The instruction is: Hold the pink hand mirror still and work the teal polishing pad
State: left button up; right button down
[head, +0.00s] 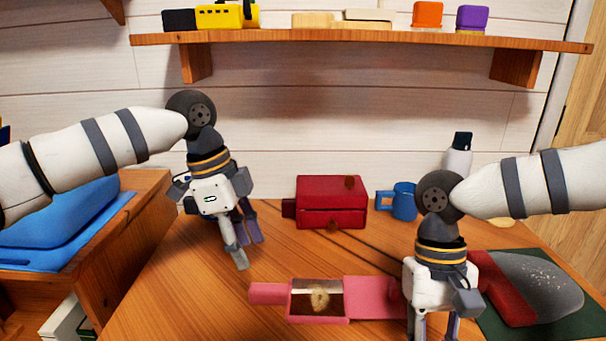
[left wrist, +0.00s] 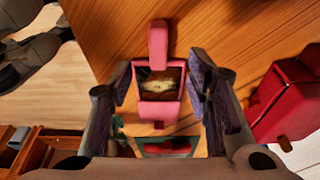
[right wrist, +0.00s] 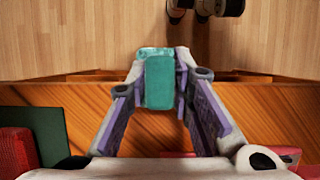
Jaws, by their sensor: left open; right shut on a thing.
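The pink hand mirror (head: 270,293) lies on the wooden table, its handle toward the left and a brownish smudge on its glass. A wider pink piece (head: 372,297) adjoins it on the right; I cannot tell whether it is one part with the mirror. My left gripper (head: 244,256) is open and empty, above and left of the mirror. The left wrist view shows the mirror (left wrist: 158,110) ahead between the fingers. My right gripper (head: 434,338) is shut on the teal polishing pad (right wrist: 159,82), right of the mirror near the table's front edge. The pad is hidden in the head view.
A red drawer box (head: 331,190) and a blue mug (head: 403,203) stand behind. A dark green mat (head: 590,322) with a red and grey object (head: 540,285) lies at right. A shelf (head: 350,38) hangs above. A blue object (head: 60,222) sits at left.

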aim_at(263, 287)
pick_arm(q)
jog(key=x, duration=0.9)
jog(key=shift+s+d+f, duration=0.1)
jog(key=shift+d+f, duration=0.05)
jog(key=shift+f, duration=0.25)
grip_shut()
dwell(0.5)
